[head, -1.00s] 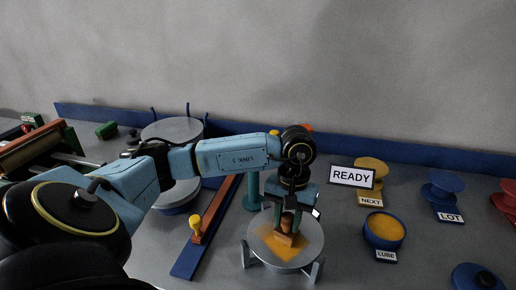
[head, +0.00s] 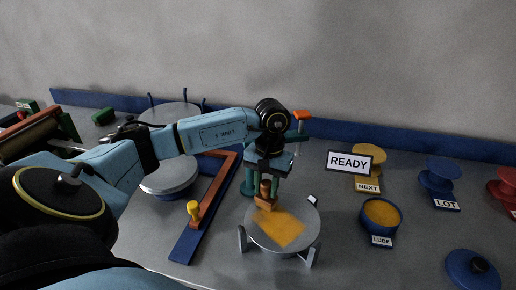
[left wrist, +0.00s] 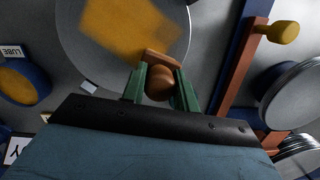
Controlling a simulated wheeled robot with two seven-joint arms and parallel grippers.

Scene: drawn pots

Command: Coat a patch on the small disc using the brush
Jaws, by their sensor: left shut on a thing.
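The small disc (head: 262,236) is a grey round plate on short legs at the front middle. An orange-yellow patch (head: 283,229) covers part of its top; the patch also shows in the left wrist view (left wrist: 130,30). My left gripper (head: 265,184) is shut on the brush (head: 266,201), which has a brown knob handle and a brown block. The brush is at the disc's back left edge, beside the patch. In the left wrist view the green fingers hold the brush's knob (left wrist: 159,83). I cannot tell whether its underside touches the disc. My right gripper is not in view.
A blue pot of orange paste labelled LUBE (head: 381,215) stands right of the disc. Behind it are a READY sign (head: 349,162) and a yellow NEXT stand (head: 369,182). A blue LOT stand (head: 440,175) is farther right. A brown-and-blue frame (head: 190,238) lies left of the disc.

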